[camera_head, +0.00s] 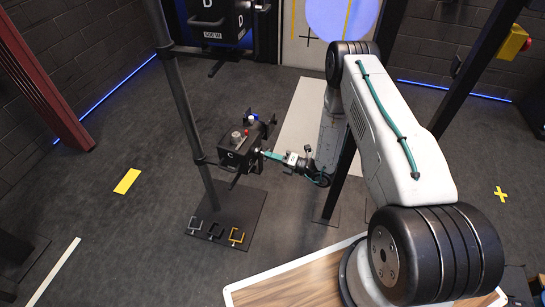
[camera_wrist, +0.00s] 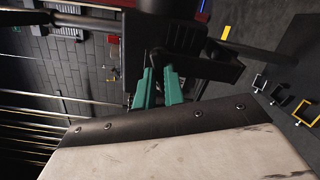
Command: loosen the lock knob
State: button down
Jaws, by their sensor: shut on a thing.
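A black box-like unit (camera_head: 240,152), marked with a D, is mounted on a dark upright pole (camera_head: 182,95). It has a red button and a grey part on top, and a blue and white part at its back. My gripper (camera_head: 264,154) comes in from the right, and its green fingertips meet the right side of the unit. In the wrist view my gripper (camera_wrist: 159,78) has its two green fingers close together at the dark unit (camera_wrist: 185,40). It is shut on a small part there, the lock knob, which is mostly hidden by the fingers.
The pole stands on a dark base plate (camera_head: 255,197) with grey, black and yellow brackets near its front edge. A similar D-marked unit (camera_head: 220,20) hangs at the back. A slanted dark post (camera_head: 478,70) stands at right. Open floor lies to the left.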

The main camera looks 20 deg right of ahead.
jog(key=shift+f+n, duration=0.1)
jog(key=shift+n, duration=8.7)
jog(key=c, duration=1.5)
grip_release()
jog(key=shift+d, duration=0.15)
